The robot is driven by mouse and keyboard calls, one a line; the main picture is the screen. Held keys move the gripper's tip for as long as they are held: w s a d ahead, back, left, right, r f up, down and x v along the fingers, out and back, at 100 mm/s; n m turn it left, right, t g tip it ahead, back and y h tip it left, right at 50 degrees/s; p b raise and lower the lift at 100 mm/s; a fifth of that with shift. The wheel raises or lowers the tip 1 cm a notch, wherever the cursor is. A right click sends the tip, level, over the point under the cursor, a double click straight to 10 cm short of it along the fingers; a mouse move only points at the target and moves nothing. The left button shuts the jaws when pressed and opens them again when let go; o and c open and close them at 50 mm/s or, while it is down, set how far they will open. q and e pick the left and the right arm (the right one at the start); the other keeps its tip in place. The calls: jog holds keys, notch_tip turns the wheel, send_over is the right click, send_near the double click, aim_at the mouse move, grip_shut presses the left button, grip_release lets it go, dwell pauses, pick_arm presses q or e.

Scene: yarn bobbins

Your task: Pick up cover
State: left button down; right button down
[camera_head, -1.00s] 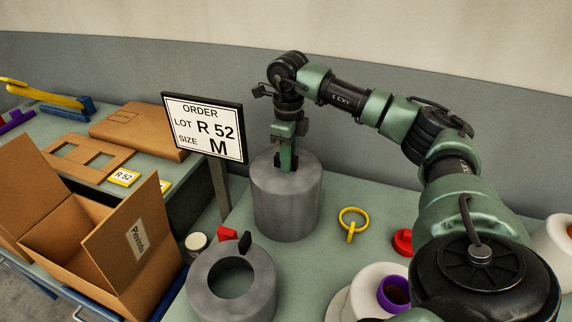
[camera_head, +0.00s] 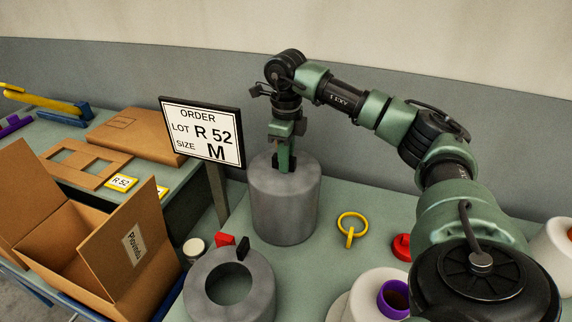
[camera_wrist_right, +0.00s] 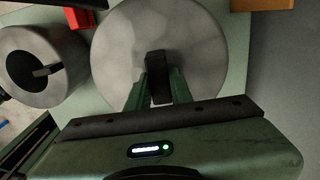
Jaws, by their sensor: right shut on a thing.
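The cover appears to be the tall grey cylinder (camera_head: 284,212) with a closed, mottled top and a black handle, standing upright on the table. In the right wrist view its round top (camera_wrist_right: 205,60) fills the middle. My right gripper (camera_head: 284,166) points straight down over it. Its fingers are shut on the black handle (camera_wrist_right: 157,78), which shows between them in the wrist view. I cannot tell whether the cover's lower edge touches the table. Anything under the cover is hidden. My left gripper is not in view.
A grey ring-shaped block (camera_head: 258,292) stands close at the front left. An order sign (camera_head: 203,133) stands just left of the cover. A yellow ring (camera_head: 352,226), a red object (camera_head: 402,247) and a purple-cored bobbin (camera_head: 365,290) lie right. An open cardboard box (camera_head: 120,255) is left.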

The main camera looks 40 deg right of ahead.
jog(key=s, duration=0.1)
jog(key=s+d+b, duration=0.1)
jog(key=s+d, duration=0.1)
jog(key=shift+s+b, duration=0.35)
jog(key=shift+b, duration=0.05)
notch_tip(320, 180, up, 7)
notch_tip(320, 180, up, 7)
jog(key=p, duration=0.4)
send_over(302, 172)
jog(key=shift+w, duration=0.15)
jog(key=shift+f, duration=0.1)
